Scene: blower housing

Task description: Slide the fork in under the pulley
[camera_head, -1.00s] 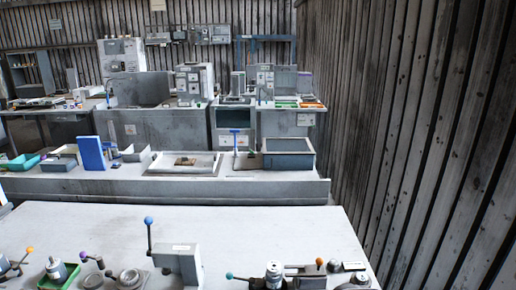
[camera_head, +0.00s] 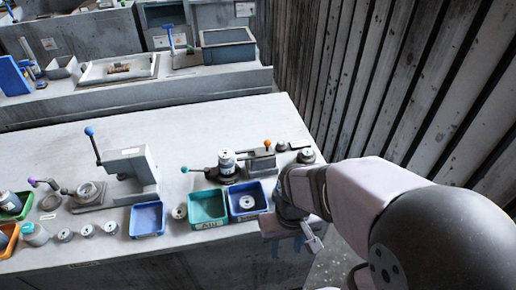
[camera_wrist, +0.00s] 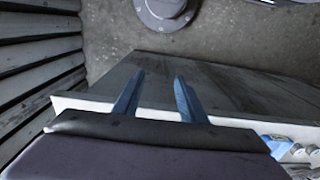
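No part is clearly identifiable as the fork or the pulley. Round metal parts that could include the pulley are a silver cylinder (camera_head: 227,162) upright on a fixture, a disc on a grey mount (camera_head: 88,192), and a ringed disc (camera_head: 247,202) in a dark blue tray. My gripper's two blue fingers (camera_wrist: 158,76) show apart and empty in the wrist view, above the table's edge and the floor. In the head view my arm reaches in from the right, its end over the table's right front corner; the fingers are hard to make out there.
A teal tray (camera_head: 207,208) and a blue tray (camera_head: 147,219) stand along the front edge. A grey press (camera_head: 131,170) with a blue-knobbed lever stands behind them. Several small round parts lie at front left. The back of the white table (camera_head: 200,122) is clear.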

